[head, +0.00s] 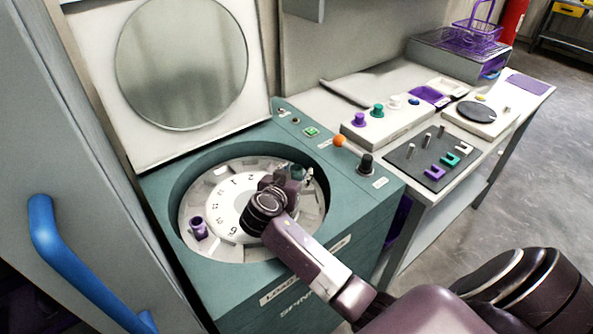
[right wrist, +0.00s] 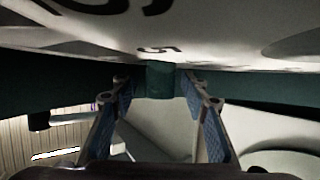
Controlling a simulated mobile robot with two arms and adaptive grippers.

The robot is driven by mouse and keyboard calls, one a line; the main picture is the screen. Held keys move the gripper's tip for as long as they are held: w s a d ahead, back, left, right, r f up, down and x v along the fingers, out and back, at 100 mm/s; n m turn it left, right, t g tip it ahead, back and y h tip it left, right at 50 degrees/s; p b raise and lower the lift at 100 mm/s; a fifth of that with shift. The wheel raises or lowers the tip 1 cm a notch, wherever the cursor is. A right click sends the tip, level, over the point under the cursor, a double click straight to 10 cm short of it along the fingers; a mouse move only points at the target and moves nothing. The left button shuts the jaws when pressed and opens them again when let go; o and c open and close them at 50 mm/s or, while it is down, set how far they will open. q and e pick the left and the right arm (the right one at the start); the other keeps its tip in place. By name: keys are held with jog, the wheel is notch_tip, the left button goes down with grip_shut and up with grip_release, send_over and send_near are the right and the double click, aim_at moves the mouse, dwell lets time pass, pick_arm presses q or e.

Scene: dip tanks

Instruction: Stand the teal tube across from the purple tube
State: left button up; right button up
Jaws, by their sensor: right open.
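The purple tube (head: 199,229) stands in a slot at the left side of the centrifuge's numbered rotor (head: 232,205). The teal tube (head: 297,171) is at the rotor's right side, roughly opposite the purple tube, mostly hidden by my right gripper (head: 288,180). In the right wrist view the teal tube (right wrist: 160,78) shows between the two spread fingers of my right gripper (right wrist: 165,95), with a gap on each side. How deep it sits in its slot cannot be seen. My left gripper is not in view.
The centrifuge lid (head: 180,60) stands open behind the bowl. An orange-topped lever (head: 339,141) and a black knob (head: 366,163) are on its right edge. The bench to the right holds a dark pad (head: 428,165) with coloured blocks and pegs. A blue handle (head: 75,265) is at the left.

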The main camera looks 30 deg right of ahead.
jog(key=shift+s+a+f, duration=0.2)
jog(key=shift+s+a, duration=0.05)
jog(key=shift+a, duration=0.05)
jog(key=v, duration=0.3)
jog(key=b+v, duration=0.1)
jog(key=v, duration=0.6)
jog(key=shift+w+a+r, duration=0.1)
jog(key=shift+r, duration=0.25)
jog(key=shift+s+a+r, duration=0.35)
jog(key=shift+s+r, duration=0.05)
